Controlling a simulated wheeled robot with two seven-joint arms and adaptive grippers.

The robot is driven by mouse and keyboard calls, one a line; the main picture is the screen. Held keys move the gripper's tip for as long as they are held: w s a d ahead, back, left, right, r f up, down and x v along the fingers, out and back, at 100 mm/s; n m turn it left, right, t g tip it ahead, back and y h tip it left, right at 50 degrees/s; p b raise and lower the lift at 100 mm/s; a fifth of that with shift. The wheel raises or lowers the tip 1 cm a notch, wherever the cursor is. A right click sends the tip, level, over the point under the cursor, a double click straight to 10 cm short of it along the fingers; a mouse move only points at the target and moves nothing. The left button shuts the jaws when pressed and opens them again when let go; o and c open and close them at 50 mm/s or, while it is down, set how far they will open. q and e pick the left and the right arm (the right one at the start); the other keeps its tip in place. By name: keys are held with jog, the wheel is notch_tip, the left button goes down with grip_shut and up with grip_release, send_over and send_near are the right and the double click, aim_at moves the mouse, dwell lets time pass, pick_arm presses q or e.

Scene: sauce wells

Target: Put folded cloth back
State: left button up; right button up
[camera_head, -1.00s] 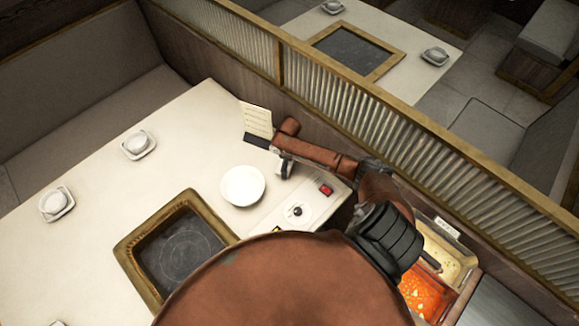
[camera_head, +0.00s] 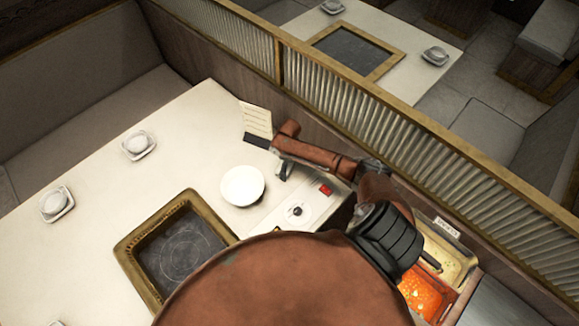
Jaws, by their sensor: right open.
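I cannot make out a folded cloth in this view. My right arm reaches in from the bottom over the right end of the cream table (camera_head: 95,135). My right gripper (camera_head: 282,174) is small and dark here, just right of a white round dish (camera_head: 242,186). It is open, and I see nothing held in it. The gap between its fingers is hard to see. My arm covers the front middle of the view and part of the table's right end. My left gripper is not in view.
A card in a dark stand (camera_head: 257,120) is close behind my right gripper. A ribbed partition (camera_head: 400,128) runs along the table's back. A framed dark hob (camera_head: 176,250) is left of my arm. Trays with orange sauce (camera_head: 427,293) and yellow sauce (camera_head: 455,258) are at right.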

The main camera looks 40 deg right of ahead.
aim_at(289, 167)
notch_tip(289, 167, up, 12)
jog(key=shift+r+p, duration=0.15)
jog(key=shift+p, duration=0.2)
